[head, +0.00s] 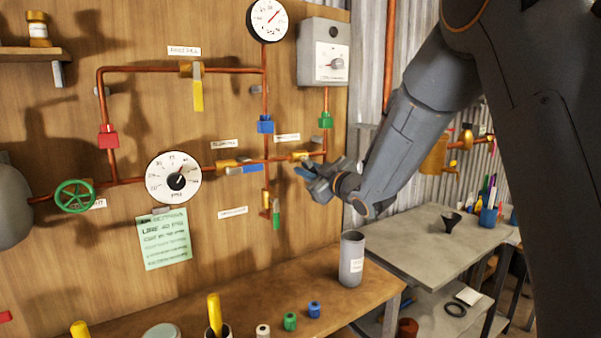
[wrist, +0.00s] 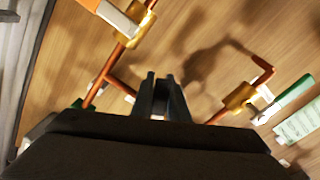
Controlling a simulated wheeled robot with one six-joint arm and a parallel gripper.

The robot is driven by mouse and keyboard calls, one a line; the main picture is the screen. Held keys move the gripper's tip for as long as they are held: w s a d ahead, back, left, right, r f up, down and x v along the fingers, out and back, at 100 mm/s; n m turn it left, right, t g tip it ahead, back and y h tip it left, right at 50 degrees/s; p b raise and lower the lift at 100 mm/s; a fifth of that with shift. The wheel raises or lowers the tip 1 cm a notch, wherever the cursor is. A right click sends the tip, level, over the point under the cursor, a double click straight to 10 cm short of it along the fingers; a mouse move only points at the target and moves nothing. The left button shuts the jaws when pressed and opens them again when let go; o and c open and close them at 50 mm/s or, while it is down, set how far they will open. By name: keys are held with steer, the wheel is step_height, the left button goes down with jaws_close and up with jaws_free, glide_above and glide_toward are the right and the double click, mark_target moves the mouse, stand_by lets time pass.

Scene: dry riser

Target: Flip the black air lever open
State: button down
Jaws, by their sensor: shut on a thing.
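My gripper (head: 306,176) is in front of the pipe wall in the head view, just below and right of a brass valve (head: 300,156). In the wrist view its two dark fingers (wrist: 161,92) stand close together, shut on a narrow dark thing between them. This fits the black air lever, but its outline is mostly hidden by the fingers and I cannot tell its angle. No other black lever shows clearly on the wall.
Near my gripper are a blue lever (head: 244,169), a green lever (head: 276,214) and copper pipes. A white gauge (head: 173,179) and green handwheel (head: 75,196) are at left. A grey cylinder (head: 352,259) stands on the wooden bench below. A grey table (head: 430,238) is at right.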

steer(key=c, duration=1.7)
jaws_free()
steer(key=shift+s, duration=0.1)
steer(key=shift+b+v, duration=1)
steer(key=shift+v, duration=2.95)
